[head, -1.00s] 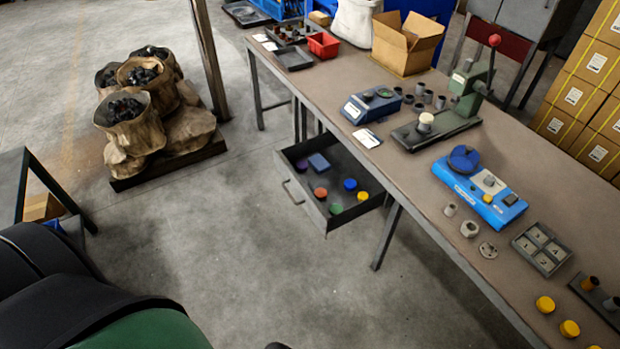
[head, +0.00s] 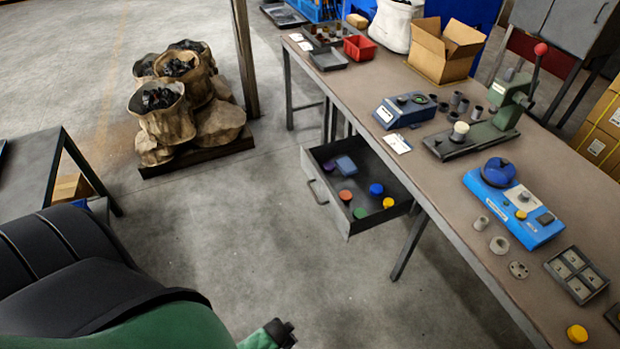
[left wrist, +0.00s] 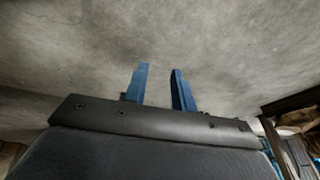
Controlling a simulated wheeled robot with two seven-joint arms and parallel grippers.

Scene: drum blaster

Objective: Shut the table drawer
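The table drawer (head: 328,204) is dark grey and stands pulled out from under the long workbench (head: 455,222) in the head view. Its front panel with a bar handle (head: 317,191) faces left, towards open floor. Inside lie a blue box (head: 345,165) and several coloured round pieces. My left gripper (left wrist: 160,70) shows in the left wrist view as two blue fingers, apart, with only concrete floor beyond and nothing between them. In the head view, a green and black part of my arm is at the bottom left, well short of the drawer. My right gripper is not in view.
The bench carries a blue device (head: 513,208), a green press (head: 478,133), a cardboard box (head: 445,52) and a red bin (head: 360,47). Bench legs (head: 409,246) stand beside the drawer. Sacks (head: 160,110) sit on a pallet at left. Floor before the drawer is clear.

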